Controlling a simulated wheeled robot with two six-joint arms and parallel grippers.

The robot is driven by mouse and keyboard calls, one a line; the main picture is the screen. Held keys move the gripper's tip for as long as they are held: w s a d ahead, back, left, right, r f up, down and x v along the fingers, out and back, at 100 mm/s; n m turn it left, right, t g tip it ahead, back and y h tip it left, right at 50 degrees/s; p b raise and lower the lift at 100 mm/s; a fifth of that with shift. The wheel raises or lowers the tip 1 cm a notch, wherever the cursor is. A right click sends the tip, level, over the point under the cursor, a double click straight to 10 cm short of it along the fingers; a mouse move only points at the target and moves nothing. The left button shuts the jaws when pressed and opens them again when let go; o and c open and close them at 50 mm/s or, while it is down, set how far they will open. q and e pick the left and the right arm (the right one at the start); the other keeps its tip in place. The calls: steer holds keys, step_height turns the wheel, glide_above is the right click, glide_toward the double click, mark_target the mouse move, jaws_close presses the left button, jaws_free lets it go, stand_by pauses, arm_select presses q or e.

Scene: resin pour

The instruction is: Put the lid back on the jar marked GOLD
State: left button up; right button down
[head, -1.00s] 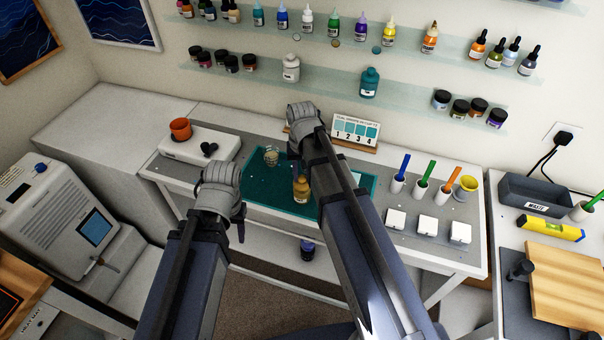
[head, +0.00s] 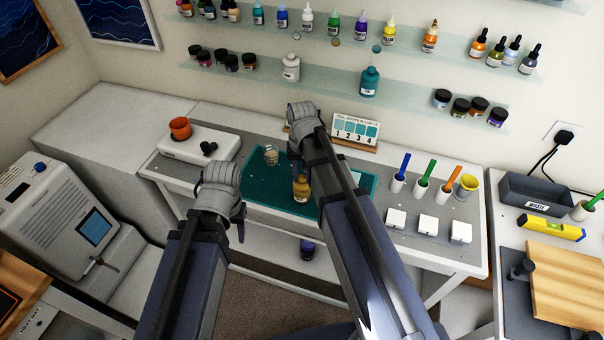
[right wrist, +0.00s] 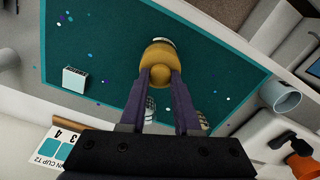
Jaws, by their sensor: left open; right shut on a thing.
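The gold jar (head: 302,190) stands upright on the teal mat (head: 262,193); its body also shows in the right wrist view (right wrist: 160,54). My right gripper (right wrist: 160,75) is shut on a round gold piece, apparently the lid (right wrist: 160,77), over the top of the jar. I cannot tell whether the lid is seated or just above the neck. In the head view my right arm hides its own fingertips. My left gripper (head: 238,222) is open and empty at the table's front edge, left of the jar. The GOLD marking is too small to read.
A small clear cup (head: 271,155) stands behind and left of the jar. A white scale (head: 197,151) with an orange cup (head: 180,129) is further left. A swatch card (head: 355,130) stands at the back. White blocks (head: 428,225) and colored-handled tools sit at right.

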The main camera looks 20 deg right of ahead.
steer(key=shift+c, duration=0.3)
jaws_free()
stand_by(0.5)
steer(key=shift+r, duration=0.15)
steer(key=shift+r+p, duration=1.45)
steer(key=shift+p, duration=0.15)
steer(key=shift+r+p, duration=1.95)
steer(key=shift+c, duration=0.3)
jaws_close()
